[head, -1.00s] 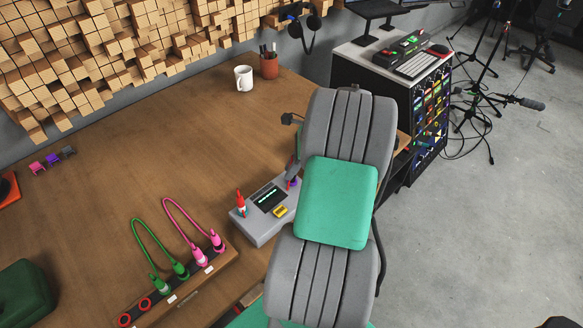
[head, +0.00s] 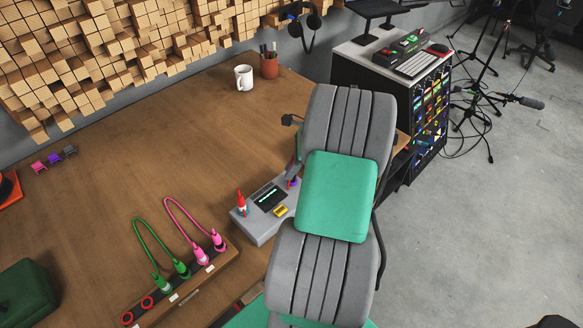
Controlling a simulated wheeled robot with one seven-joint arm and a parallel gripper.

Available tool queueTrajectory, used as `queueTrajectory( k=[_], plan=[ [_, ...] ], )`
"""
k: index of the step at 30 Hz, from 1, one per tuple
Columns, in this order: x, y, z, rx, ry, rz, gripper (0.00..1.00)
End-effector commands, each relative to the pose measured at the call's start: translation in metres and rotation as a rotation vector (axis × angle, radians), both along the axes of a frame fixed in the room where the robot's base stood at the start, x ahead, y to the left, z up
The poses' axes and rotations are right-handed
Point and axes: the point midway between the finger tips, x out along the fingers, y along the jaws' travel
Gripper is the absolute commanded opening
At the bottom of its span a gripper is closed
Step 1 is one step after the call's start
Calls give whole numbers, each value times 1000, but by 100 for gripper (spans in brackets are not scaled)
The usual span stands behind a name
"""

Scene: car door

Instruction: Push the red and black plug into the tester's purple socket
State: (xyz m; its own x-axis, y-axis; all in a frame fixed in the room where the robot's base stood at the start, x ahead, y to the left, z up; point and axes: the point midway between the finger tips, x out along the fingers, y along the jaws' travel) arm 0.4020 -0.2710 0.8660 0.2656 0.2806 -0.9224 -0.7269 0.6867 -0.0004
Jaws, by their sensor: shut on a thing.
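The tester (head: 257,229) is a grey box on the wooden bench, with a dark screen and a yellow part on top. The purple socket (head: 294,183) shows as a small patch at its far right end, partly covered. My gripper (head: 292,173) is at that end, mostly hidden behind my grey and green arm. It is shut on the red and black plug, of which only a small red bit (head: 289,184) shows at the purple socket. I cannot tell how deep the plug sits. A red and white plug (head: 241,204) stands at the tester's left end.
A wooden socket strip (head: 190,290) with green and pink corded plugs and empty red-ringed sockets lies at lower left. A white mug (head: 244,78) and pen cup (head: 269,66) stand at the back. A dark green case (head: 27,292) sits lower left. The bench middle is clear.

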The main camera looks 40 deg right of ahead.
Motion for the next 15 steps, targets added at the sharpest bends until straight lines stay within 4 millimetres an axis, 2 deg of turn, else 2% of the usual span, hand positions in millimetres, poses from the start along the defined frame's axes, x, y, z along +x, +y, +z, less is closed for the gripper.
queueTrajectory(
  k=[15],
  plan=[
    [0, 0, -11, 1, 1, 0, 0]
  ],
)
